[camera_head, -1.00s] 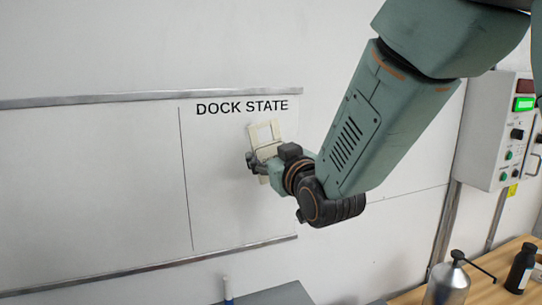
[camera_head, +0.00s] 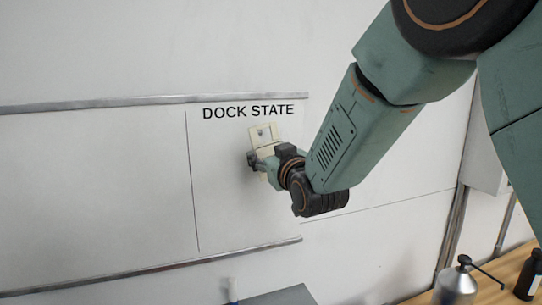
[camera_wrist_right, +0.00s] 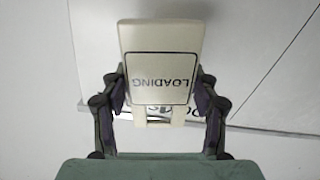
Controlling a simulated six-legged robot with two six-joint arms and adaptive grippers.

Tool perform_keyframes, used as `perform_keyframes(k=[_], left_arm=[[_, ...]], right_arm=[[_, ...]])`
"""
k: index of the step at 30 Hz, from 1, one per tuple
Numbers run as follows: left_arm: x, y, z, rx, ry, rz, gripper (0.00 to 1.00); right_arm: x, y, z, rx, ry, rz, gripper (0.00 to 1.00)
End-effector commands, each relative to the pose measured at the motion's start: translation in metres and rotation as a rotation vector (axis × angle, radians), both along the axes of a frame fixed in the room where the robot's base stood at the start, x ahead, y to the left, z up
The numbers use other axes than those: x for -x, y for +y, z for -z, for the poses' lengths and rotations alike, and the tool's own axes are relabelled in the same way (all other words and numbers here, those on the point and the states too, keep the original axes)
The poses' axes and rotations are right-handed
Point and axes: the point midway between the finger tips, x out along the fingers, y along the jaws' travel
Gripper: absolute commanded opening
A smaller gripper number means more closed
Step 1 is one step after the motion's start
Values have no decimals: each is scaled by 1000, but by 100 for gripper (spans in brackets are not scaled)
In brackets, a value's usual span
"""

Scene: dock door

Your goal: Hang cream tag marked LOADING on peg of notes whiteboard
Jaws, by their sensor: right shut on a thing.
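The cream tag (camera_head: 265,134) is at the right part of the whiteboard (camera_head: 100,190), just under the printed words DOCK STATE. My right gripper (camera_head: 257,160) is shut on its lower part. In the right wrist view the tag (camera_wrist_right: 160,55) shows the word LOADING upside down, with the right gripper's fingers (camera_wrist_right: 160,95) on its two sides. A frame-like opening sits at the tag's upper end in the head view, with a small dark spot in it that may be the peg. I cannot tell whether the peg passes through. My left gripper is not in view.
A metal rail (camera_head: 150,98) runs along the board's top and another (camera_head: 150,271) along its bottom. A grey surface (camera_head: 280,295) lies below. A metal can (camera_head: 455,285) and a dark bottle (camera_head: 530,275) stand on the wooden bench at lower right.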

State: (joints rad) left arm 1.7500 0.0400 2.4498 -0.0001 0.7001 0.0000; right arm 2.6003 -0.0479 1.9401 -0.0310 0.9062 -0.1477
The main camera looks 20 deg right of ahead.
Motion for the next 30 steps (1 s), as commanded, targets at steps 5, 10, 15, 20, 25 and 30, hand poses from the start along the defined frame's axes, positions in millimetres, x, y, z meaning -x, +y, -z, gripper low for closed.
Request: perform_keyframes(k=[5,10,15,20,25,30], left_arm=[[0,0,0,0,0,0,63],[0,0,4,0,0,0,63],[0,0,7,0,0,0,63],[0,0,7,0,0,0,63],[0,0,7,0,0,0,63],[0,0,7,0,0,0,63]], right_arm=[[-9,0,1,0,-1,0,29],[-16,0,6,0,0,0,29],[-19,1,8,0,-1,0,29],[-20,1,8,0,-1,0,29],[-20,1,8,0,-1,0,29],[-20,1,8,0,-1,0,29]])
